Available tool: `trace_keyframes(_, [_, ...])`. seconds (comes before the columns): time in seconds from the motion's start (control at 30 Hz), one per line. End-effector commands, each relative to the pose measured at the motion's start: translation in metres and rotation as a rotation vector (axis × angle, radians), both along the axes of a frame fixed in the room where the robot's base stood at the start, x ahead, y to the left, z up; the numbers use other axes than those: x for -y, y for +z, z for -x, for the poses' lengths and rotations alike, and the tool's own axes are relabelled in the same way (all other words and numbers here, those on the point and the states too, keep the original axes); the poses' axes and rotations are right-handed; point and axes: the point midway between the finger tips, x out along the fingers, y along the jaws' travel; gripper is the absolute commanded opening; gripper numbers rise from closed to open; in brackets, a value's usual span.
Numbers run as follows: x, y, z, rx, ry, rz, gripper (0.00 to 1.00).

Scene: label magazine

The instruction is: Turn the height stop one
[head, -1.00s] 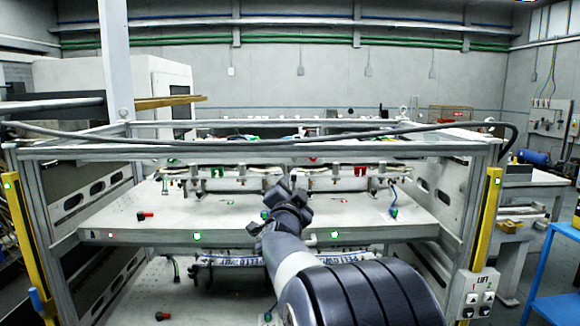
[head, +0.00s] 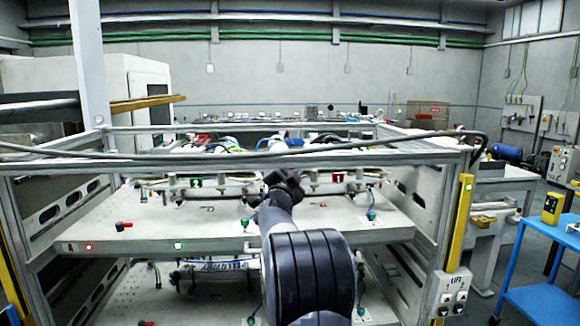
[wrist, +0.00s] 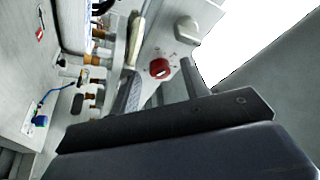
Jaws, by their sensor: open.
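In the wrist view, a red knob (wrist: 160,69) sits on a pale panel with small marks around it. A larger off-white knob (wrist: 187,29) is beside it on the same panel. I cannot tell which of them is the height stop. My gripper (wrist: 162,86) is open and empty, its two dark fingers spread below the red knob in the picture, apart from it as far as I can see. In the head view my gripper (head: 285,182) is at the back of the machine's upper shelf, where my arm hides what lies behind it.
The upper shelf (head: 140,235) lies inside a metal frame with a yellow post (head: 460,220) at right. A black cable (head: 400,138) runs across the frame's top. A blue cart (head: 540,300) stands right.

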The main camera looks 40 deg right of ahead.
Motion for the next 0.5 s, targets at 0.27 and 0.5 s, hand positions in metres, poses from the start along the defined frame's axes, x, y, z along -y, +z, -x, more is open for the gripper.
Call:
trace_keyframes(0.27, [0.0035,0.0006,-0.0032,-0.001,0.001,0.0,0.44])
trace_keyframes(0.5, [0.0033,0.0007,-0.003,0.0,0.0,0.0,0.33])
